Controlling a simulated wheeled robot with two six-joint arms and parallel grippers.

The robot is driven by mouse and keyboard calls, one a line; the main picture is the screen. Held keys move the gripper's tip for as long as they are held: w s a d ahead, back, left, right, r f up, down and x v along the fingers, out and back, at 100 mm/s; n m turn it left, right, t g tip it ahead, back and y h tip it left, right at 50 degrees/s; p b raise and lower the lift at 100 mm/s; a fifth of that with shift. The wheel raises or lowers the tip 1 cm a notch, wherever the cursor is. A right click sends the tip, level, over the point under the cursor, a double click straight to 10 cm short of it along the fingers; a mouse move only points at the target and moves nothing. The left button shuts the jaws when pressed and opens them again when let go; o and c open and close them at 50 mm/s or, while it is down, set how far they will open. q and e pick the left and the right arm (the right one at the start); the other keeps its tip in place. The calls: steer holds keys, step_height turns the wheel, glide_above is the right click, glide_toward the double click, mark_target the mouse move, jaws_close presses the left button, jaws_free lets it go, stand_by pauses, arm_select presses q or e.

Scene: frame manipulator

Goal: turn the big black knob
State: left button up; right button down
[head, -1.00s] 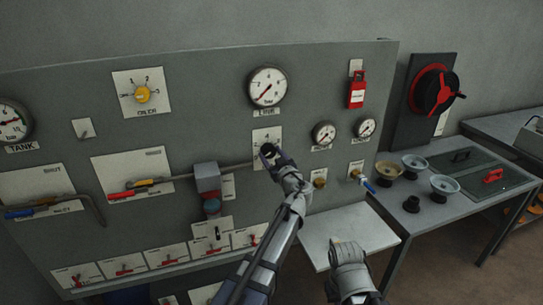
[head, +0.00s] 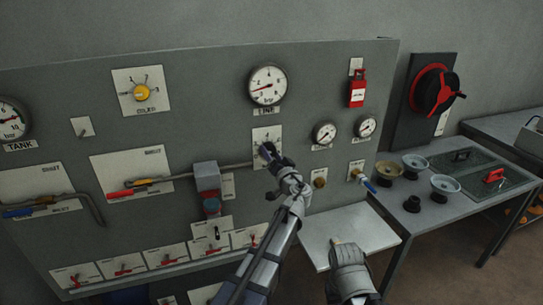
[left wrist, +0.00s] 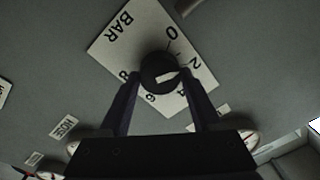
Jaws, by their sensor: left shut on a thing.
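The big black knob (left wrist: 158,72) sits on a white dial plate (left wrist: 112,30) marked BAR, with numbers around it and a pale pointer mark on its face. In the left wrist view the two fingers of my left gripper (left wrist: 162,80) lie on either side of the knob and are shut on it. In the head view my left gripper (head: 267,152) is at the dial plate (head: 262,133) below the LINE gauge and hides most of the knob. My right gripper (head: 345,258) is low, in front of the white shelf; its fingers are not clear.
The LINE gauge (head: 267,84) is above the dial plate. A grey pipe with a box valve (head: 207,178) is to the left, and small gauges (head: 324,133) are to the right. A white shelf (head: 375,232) juts out below.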

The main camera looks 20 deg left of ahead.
arm_select(q)
steer(key=m, duration=1)
steer(key=m+h, duration=0.1)
steer(key=m, duration=0.9)
steer(key=shift+s+t, duration=0.1)
steer(key=shift+t, duration=0.3)
steer(key=m+p, duration=0.1)
steer(key=m, duration=0.6)
steer(key=shift+a+h, duration=0.1)
steer(key=shift+h, duration=0.2)
steer(key=o, duration=1.4)
steer(key=shift+s, duration=0.1)
